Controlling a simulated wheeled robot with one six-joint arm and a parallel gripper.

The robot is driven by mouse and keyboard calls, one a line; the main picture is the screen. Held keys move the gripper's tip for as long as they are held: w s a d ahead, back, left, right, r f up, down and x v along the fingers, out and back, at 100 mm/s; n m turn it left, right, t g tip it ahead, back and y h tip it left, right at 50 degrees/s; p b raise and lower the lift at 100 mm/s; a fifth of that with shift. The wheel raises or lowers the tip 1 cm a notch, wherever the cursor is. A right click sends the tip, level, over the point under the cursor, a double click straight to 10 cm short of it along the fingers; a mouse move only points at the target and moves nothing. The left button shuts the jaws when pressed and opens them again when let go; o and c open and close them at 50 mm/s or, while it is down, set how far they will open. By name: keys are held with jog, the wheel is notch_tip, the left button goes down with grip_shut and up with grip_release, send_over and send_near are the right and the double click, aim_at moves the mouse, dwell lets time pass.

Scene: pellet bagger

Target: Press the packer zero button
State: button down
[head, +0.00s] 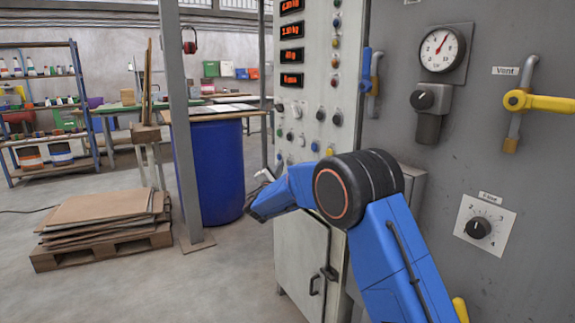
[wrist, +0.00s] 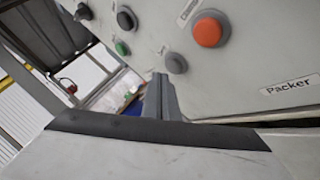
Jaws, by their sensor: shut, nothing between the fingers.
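The light grey control panel (head: 305,130) stands in the middle of the head view, with small buttons and knobs. In the wrist view its face carries a "Packer" label (wrist: 288,87), a large orange-red button (wrist: 208,30), a dark grey button (wrist: 176,63), a green button (wrist: 122,47) and a black knob (wrist: 126,18). Small labels beside the buttons are too blurred to read, so I cannot tell which is zero. My gripper (wrist: 160,80) is shut and empty, its tips just left of the dark grey button; contact is unclear. In the head view my arm mostly hides it.
A grey panel with a pressure gauge (head: 442,48), a yellow vent lever (head: 540,103) and a dial (head: 478,228) stands right. A grey post (head: 176,120), a blue drum (head: 215,170) and a pallet of cardboard (head: 105,215) stand left. Floor at front left is clear.

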jog(key=s+a, duration=0.2)
jog(key=a, duration=0.1)
jog(key=s+a, duration=0.1)
jog(key=a, duration=0.1)
jog(key=shift+s, duration=0.15)
dwell(0.3)
dwell(0.5)
